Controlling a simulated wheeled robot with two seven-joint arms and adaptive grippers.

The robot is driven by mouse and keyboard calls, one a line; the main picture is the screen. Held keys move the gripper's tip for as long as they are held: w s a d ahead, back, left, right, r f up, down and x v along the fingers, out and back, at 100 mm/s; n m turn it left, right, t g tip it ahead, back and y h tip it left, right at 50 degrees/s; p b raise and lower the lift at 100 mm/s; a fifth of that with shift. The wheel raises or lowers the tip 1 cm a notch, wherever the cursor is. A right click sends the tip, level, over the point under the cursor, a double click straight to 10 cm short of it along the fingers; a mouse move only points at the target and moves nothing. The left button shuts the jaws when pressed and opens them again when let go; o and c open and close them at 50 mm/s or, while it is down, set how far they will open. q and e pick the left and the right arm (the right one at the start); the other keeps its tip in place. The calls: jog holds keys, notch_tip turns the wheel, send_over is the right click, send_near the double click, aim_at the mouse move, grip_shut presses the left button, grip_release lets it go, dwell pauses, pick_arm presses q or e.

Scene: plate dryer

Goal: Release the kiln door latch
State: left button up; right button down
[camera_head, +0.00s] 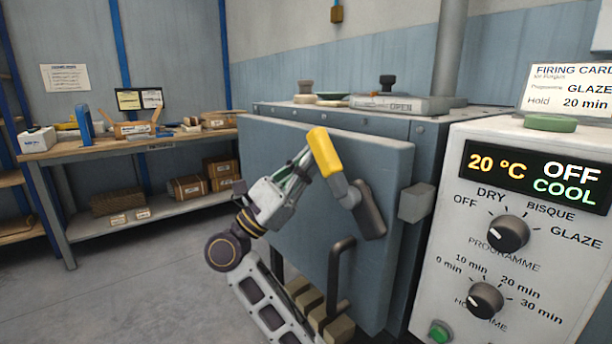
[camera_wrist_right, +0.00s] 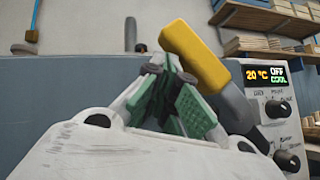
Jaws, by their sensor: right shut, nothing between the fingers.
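The kiln door (camera_head: 285,225) is a blue-grey panel facing me and looks closed, though its edge is hard to judge. Its latch (camera_head: 324,152) has a yellow grip on a grey lever, tilted up and to the left from a dark pivot plate (camera_head: 370,210). My right gripper (camera_head: 307,158) is shut and empty, just left of the yellow grip. In the right wrist view, the fingertips (camera_wrist_right: 168,62) come together beside the yellow latch grip (camera_wrist_right: 195,57). I cannot tell whether they touch it. My left gripper is not in view.
A dark fixed handle (camera_head: 337,280) stands out from the door below the latch. A control box (camera_head: 480,260) reading 20 °C, OFF, COOL stands close on the right. A workbench (camera_head: 150,145) with boxes is at the back left. Open floor lies left of the kiln.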

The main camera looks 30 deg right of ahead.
jog(key=shift+s+r, duration=0.35)
jog(key=shift+r, duration=0.3)
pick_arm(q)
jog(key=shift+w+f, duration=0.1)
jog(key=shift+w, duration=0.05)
pick_arm(e)
jog(key=shift+w+f, duration=0.1)
jog(key=shift+f, duration=0.05)
